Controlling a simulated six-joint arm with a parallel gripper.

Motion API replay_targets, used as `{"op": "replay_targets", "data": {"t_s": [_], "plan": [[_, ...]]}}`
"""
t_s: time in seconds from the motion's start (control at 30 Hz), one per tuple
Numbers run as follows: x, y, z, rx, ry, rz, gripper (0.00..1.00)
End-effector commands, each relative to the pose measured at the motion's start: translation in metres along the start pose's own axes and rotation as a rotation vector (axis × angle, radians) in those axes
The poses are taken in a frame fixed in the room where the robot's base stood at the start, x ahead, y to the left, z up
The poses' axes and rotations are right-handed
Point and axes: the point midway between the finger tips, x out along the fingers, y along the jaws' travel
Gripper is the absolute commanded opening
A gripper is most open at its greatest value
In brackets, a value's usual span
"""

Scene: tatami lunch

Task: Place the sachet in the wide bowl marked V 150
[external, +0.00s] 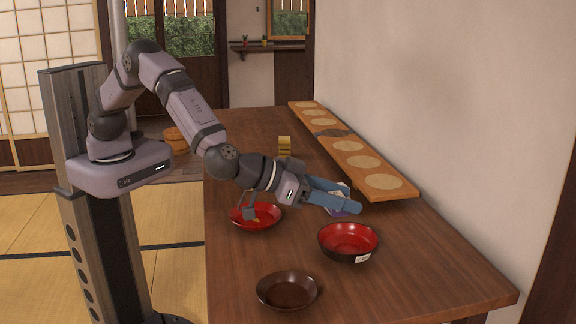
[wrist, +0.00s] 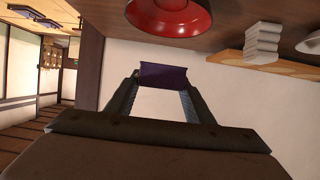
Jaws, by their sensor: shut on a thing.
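My gripper (external: 348,198) is shut on a purple sachet, held in the air above the table. In the wrist view the sachet (wrist: 163,76) spans between the two fingertips. A black bowl with a red inside (external: 348,243) stands below and to the right of my gripper. It has a pale label on its front, too small to read. A shallow red bowl (external: 270,216) stands left of it, partly hidden by my arm, with a small orange-brown thing in it. A dark brown bowl (external: 287,291) stands nearest the camera; I see no label on it.
A long raised wooden board (external: 398,192) with several pale round spots runs along the wall. A small yellowish block (external: 285,145) stands farther back on the table (external: 420,275). In the wrist view a white ridged stack (wrist: 262,45) stands by the board. The table's front right is clear.

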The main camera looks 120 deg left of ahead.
Motion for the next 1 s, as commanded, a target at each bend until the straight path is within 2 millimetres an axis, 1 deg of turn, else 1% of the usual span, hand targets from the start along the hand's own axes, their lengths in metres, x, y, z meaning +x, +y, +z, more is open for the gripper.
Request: {"op": "replay_targets", "data": {"t_s": [0.03,0.13,0.2,0.47,0.7,0.77,1.0], "plan": [[0.004,0.000,0.010,0.003,-0.002,-0.001,0.27],[0.008,0.000,0.020,0.002,-0.001,0.000,0.27],[0.010,0.000,0.024,0.001,0.000,0.000,0.27],[0.012,0.000,0.029,0.000,0.000,0.000,0.27],[0.022,0.000,0.054,0.003,-0.001,-0.001,0.27],[0.024,0.000,0.058,0.001,0.000,0.000,0.27],[0.025,0.000,0.060,-0.001,0.001,0.000,0.27]]}}
